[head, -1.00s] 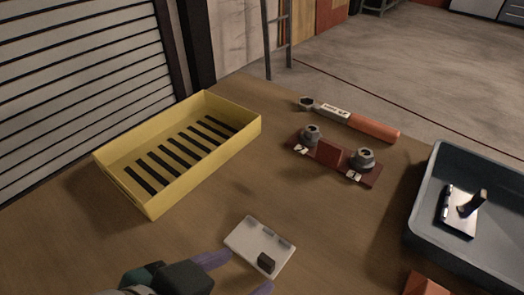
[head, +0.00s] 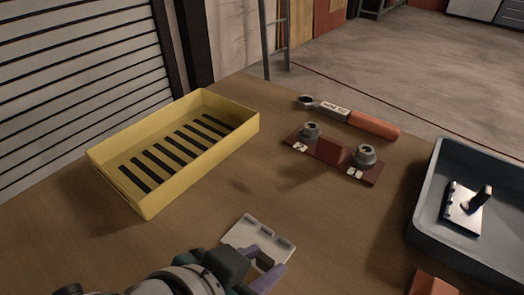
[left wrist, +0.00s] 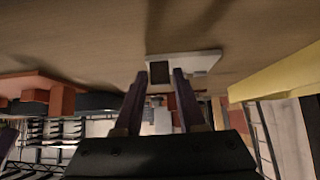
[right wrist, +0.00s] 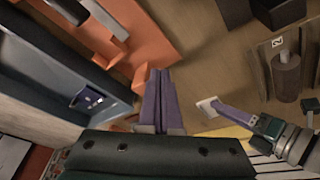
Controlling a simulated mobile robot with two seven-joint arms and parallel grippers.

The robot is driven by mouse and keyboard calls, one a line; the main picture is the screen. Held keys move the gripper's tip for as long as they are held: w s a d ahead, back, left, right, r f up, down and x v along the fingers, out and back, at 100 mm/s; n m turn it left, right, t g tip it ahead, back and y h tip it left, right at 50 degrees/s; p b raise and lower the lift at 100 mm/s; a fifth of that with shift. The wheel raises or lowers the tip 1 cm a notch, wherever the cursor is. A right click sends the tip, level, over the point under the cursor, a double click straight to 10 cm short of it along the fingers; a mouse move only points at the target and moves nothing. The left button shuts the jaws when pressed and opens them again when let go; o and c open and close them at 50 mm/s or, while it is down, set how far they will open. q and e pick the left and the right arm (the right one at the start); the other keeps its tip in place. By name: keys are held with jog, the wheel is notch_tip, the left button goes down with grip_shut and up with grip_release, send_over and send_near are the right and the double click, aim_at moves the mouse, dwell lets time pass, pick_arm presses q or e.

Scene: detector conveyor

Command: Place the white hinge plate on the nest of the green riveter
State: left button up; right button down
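The white hinge plate (head: 252,229) lies on the table at the bottom middle of the head view, with a small dark block (head: 265,262) on its near part. My left gripper (head: 258,267) is at this block, one purple finger on each side. In the left wrist view the plate (left wrist: 200,62) is just beyond the fingertips, and small gaps show beside the dark block (left wrist: 159,73). The plate (right wrist: 206,106) also shows in the right wrist view beside the left gripper. My right gripper (right wrist: 158,72) has its fingers together, empty. I cannot make out a green riveter.
A yellow tray (head: 200,166) stands at the left. A dark red fixture (head: 330,152) with two grey knobs and an orange-handled tool (head: 372,125) lie behind. A grey tray (head: 425,205) at the right holds a metal plate with a post (head: 462,208). An orange part (head: 432,284) is at bottom right.

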pick_arm(q)
grip_shut()
jog(key=shift+r, duration=0.1)
dwell(0.4)
